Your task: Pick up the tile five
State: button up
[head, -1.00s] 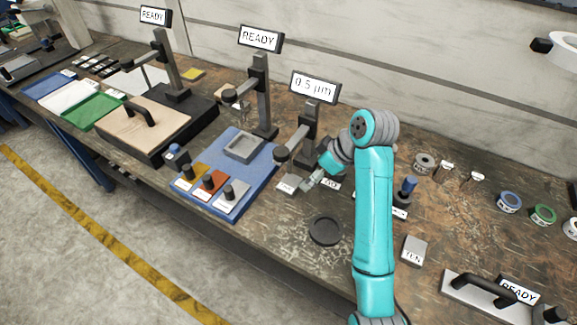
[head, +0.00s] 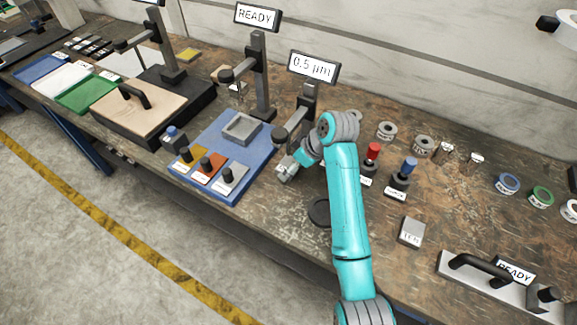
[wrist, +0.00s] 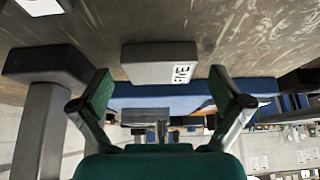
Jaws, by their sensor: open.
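The tile five is a grey block with a white label reading FIVE, upside down in the wrist view (wrist: 150,64). It lies just beyond my fingertips, roughly centred between them. My gripper (wrist: 160,84) is open, its two green-padded fingers spread wide with nothing between them. In the head view my gripper (head: 290,168) is low at the table, beside the stand with the 0.5 µm display (head: 312,67). There the gripper and the arm largely hide the tile.
A dark stand post (wrist: 40,120) rises close to my left finger in the wrist view. A blue mat (head: 205,190) with several small blocks lies left of my gripper. A grey tile marked TEN (head: 411,232) lies to the right.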

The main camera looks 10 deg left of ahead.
jog(key=shift+w+a+f, duration=0.1)
jog(key=shift+a+f, duration=0.05)
jog(key=shift+f, duration=0.1)
jog(key=c, duration=1.8)
